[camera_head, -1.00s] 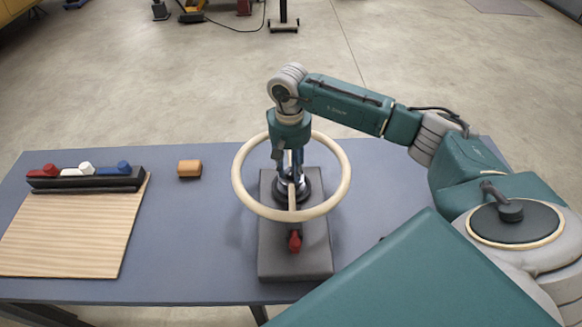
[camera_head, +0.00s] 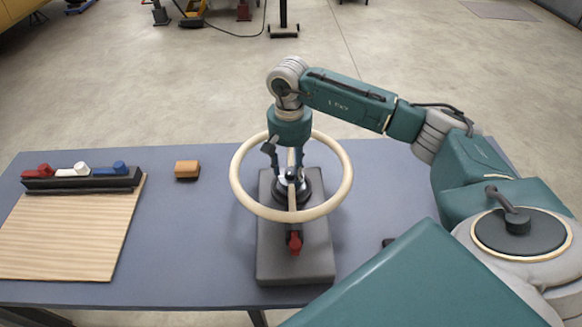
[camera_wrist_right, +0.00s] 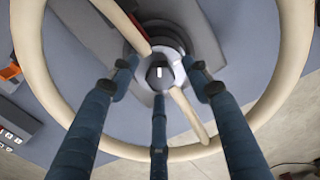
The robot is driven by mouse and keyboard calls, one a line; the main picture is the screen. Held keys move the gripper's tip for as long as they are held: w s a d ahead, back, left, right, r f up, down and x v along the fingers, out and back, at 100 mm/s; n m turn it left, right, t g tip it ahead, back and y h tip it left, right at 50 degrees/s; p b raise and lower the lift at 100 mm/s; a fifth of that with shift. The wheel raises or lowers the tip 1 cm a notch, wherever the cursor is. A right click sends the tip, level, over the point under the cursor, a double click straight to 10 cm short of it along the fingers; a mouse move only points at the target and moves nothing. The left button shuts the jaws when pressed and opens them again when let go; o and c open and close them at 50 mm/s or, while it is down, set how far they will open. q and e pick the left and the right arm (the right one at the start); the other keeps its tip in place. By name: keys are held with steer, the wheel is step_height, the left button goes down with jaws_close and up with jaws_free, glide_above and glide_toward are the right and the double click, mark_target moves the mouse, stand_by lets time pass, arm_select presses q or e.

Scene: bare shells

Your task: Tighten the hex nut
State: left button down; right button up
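The hex nut (camera_wrist_right: 159,75) is dark with a white mark and sits at the hub of a cream handwheel (camera_head: 342,188). The wheel stands over a dark grey block (camera_head: 297,266). My right gripper (camera_head: 290,172) points down inside the wheel's ring, above the hub. In the right wrist view, its three blue fingers (camera_wrist_right: 163,90) are spread around the nut with visible gaps, so it is open. The nut is hard to make out behind the fingers in the head view. My left gripper is not in view.
A red handle (camera_head: 295,242) sits at the block's front. An orange block (camera_head: 187,169) lies left of the wheel.

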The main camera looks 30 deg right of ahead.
mark_target(290, 171)
step_height(290, 171, up, 12)
stand_by(0.6)
steer(key=shift+a, duration=0.15)
